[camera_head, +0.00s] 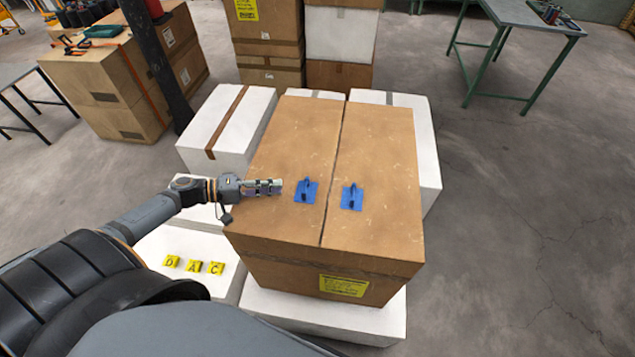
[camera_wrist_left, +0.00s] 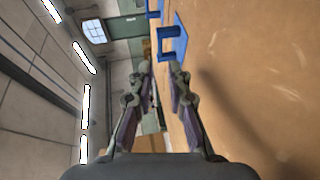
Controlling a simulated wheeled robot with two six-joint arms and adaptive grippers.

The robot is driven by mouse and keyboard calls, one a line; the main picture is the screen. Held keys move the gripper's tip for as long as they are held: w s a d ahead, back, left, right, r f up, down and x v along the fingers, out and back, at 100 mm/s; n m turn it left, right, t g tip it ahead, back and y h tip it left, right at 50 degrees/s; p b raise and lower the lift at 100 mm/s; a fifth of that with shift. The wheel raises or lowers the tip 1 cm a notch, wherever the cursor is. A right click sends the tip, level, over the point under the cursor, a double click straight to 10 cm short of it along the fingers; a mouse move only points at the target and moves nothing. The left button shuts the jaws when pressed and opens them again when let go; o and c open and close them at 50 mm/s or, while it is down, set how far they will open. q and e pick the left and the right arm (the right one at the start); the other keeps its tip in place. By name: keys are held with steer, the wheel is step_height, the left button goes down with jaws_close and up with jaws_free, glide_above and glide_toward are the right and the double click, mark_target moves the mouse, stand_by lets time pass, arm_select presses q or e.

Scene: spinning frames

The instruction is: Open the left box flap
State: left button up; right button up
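A large brown cardboard box has its left flap (camera_head: 282,145) and right flap (camera_head: 384,150) lying flat and closed, with a thin seam between them. Each flap carries a blue handle on a blue plate: the left handle (camera_head: 305,191) and the right handle (camera_head: 351,197). My left gripper (camera_head: 281,187) is just left of the left handle, apart from it. In the left wrist view its fingertips (camera_wrist_left: 162,66) are a little apart with nothing between them. The left handle (camera_wrist_left: 171,42) lies ahead of them, beside the brown flap surface (camera_wrist_left: 250,70). My right gripper is not in view.
White boxes (camera_head: 222,118) surround and support the brown box. Yellow letter tags (camera_head: 194,266) lie on a white box at the front left. Stacked cartons (camera_head: 268,40) stand behind. A green-legged table (camera_head: 520,20) is at the back right. The floor at right is clear.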

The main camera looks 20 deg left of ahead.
mark_target(306, 185)
arm_select(q)
steer(key=x, duration=0.2)
steer(key=shift+w+d, duration=0.25)
steer(key=shift+d, duration=0.05)
steer(key=p+x, duration=0.1)
steer(key=x, duration=0.5)
steer(key=shift+w+d, duration=0.15)
steer(key=shift+d, duration=0.1)
steer(key=shift+w+d+f, duration=0.1)
steer(key=shift+d+f, duration=0.1)
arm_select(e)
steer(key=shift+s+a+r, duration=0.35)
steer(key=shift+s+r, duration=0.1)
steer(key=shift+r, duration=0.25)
arm_select(q)
jaws_close()
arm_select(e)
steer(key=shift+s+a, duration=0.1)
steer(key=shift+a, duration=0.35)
